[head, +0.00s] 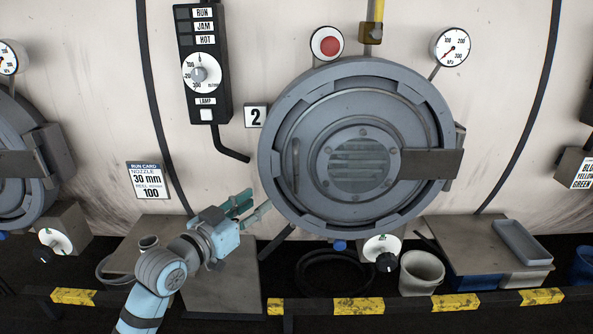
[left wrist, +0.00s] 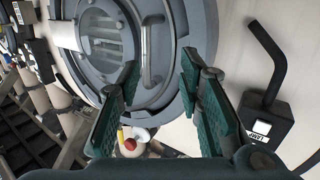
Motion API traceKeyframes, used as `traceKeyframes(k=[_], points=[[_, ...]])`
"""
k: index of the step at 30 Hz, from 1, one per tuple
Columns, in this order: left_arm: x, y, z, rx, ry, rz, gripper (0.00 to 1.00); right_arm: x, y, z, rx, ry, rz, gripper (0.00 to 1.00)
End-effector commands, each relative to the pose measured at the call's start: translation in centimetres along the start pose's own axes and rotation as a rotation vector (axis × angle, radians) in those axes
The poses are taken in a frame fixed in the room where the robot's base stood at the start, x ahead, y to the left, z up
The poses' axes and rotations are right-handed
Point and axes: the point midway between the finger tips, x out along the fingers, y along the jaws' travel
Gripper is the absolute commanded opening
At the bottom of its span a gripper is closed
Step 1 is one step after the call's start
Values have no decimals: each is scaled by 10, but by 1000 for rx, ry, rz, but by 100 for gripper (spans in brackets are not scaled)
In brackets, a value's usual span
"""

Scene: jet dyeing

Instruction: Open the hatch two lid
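The hatch two lid (head: 318,110) is a round grey disc with a slatted round window, lying flat in its ring beside the "2" plate (head: 256,116); it looks closed. Its upright bar handle (head: 296,165) is at the lid's left side. My left gripper (head: 249,206) is open and empty, below and left of the handle in the head view. In the left wrist view the open fingers (left wrist: 160,72) point at the lid (left wrist: 115,75), and the handle (left wrist: 150,55) shows in the gap, beyond the tips. I cannot tell any contact. My right gripper is not seen.
A flat hinge arm (head: 432,163) crosses the lid's right side. A control box (head: 204,65) with a bent black pipe (head: 230,153) stands upper left of it. Below are a dial (head: 382,247), a grey bucket (head: 421,272) and a yellow-black striped rail (head: 358,305).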

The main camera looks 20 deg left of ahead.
Motion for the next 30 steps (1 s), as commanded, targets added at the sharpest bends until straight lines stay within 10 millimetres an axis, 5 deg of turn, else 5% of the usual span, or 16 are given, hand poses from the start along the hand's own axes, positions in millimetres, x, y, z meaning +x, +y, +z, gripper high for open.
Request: traceKeyframes(k=[2,5,19,30], points=[[-6,13,-25,27,42,34,33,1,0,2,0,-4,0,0],[1,18,-34,32,56,46,33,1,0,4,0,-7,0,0],[119,23,-38,31,53,45,33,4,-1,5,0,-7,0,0],[135,24,-39,34,53,44,33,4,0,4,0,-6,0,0]])
